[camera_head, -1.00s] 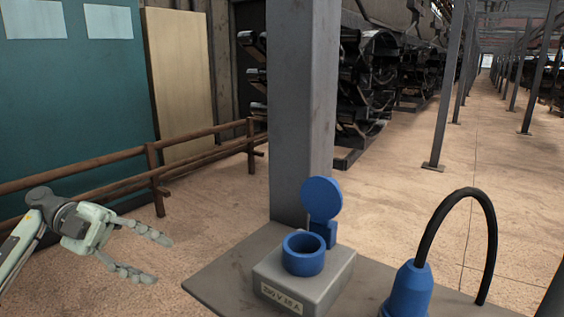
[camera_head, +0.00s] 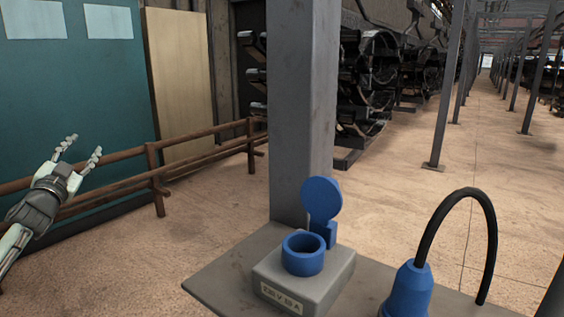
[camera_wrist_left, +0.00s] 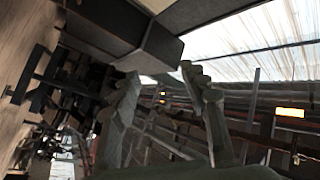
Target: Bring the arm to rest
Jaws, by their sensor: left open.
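My left gripper (camera_head: 84,158) is at the left of the head view, fingers pointing up and to the right. It is open and empty, in front of the brown rail and teal wall. In the left wrist view its two fingers (camera_wrist_left: 160,85) stand apart with nothing between them. It is well clear of the blue socket (camera_head: 302,254), which sits on a grey box with its round lid raised. A blue plug (camera_head: 407,291) with a black looped cable stands upright to the right of the socket. My right gripper is not in view.
A grey table (camera_head: 232,268) carries the socket box. A grey post (camera_head: 300,110) rises behind it. A brown wooden rail (camera_head: 205,152) runs along the left, near my left arm. Dark racks (camera_head: 370,80) stand behind the post. The floor at the right is open.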

